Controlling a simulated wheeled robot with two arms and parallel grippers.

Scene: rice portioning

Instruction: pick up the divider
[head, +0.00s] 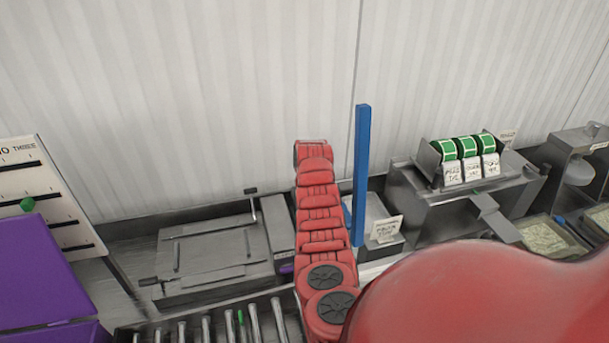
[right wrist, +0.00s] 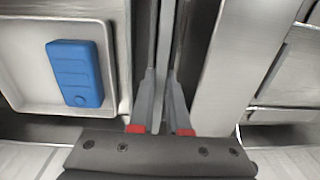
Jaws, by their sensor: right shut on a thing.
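My right gripper (right wrist: 161,78) shows in the right wrist view, its two grey fingers with red marks at their bases. It is shut on a thin grey metal strip (right wrist: 166,30) that runs up between the fingers, which I take to be the divider. Its full shape is hidden. In the head view a red jointed arm (head: 320,222) of mine reaches up over the counter, and its gripper cannot be seen there. My left gripper is in neither view.
A tall blue bar (head: 361,175) stands right of the arm. A blue block (right wrist: 75,73) lies in a pale tray (right wrist: 28,92). A label dispenser (head: 430,160) stands to the right, a purple box (head: 40,270) to the left. A metal plate unit (head: 210,250) sits left of the arm.

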